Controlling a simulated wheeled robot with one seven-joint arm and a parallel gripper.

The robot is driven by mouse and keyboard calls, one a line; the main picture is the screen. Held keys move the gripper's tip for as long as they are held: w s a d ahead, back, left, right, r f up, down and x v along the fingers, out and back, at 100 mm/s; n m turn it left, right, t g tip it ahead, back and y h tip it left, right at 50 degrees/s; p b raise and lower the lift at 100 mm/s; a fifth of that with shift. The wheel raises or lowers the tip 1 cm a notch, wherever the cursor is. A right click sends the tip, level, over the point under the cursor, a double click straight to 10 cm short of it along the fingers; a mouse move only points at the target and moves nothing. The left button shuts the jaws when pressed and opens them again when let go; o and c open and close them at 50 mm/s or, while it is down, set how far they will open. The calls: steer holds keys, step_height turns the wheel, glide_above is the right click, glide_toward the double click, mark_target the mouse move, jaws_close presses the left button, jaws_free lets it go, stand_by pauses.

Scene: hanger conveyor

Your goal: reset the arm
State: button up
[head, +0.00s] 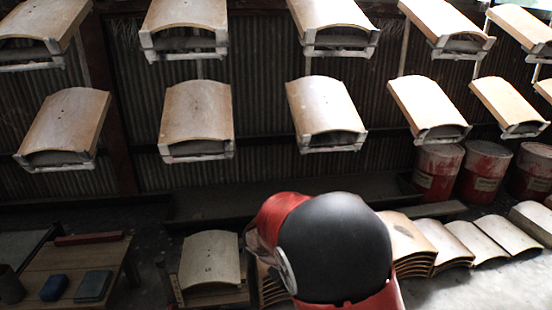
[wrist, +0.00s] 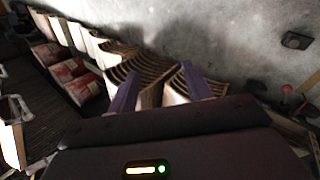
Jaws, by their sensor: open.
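My gripper (wrist: 160,88) shows in the wrist view, with its two purple fingers spread apart and nothing held between them. Behind the fingers are stacks of curved boards (wrist: 148,64); I cannot tell how far away they are. In the head view my red and black arm fills the bottom centre and hides part of the floor and of the stacked boards (head: 405,240). My gripper does not show in the head view.
Curved boards on hangers (head: 196,110) hang in two rows. Red drums (head: 437,170) stand at the right. A single board (head: 209,258) lies on a stand left of my arm. A low table (head: 112,262) holds a blue block (head: 54,287) and a dark teal block (head: 94,286).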

steer(key=s+d+r+m+t+y+p, duration=0.1)
steer(key=s+d+r+m+y+p, duration=0.1)
steer(key=s+r, duration=0.8)
steer(key=s+d+r+m+t+y+p, duration=0.2)
steer(key=s+d+r+m+y, duration=0.1)
steer(key=s+r, duration=0.6)
steer(key=shift+s+d+r+m+y, duration=0.4)
steer(key=shift+s+d+y, duration=0.6)
steer(key=shift+s, duration=1.1)
steer(key=shift+d, duration=0.2)
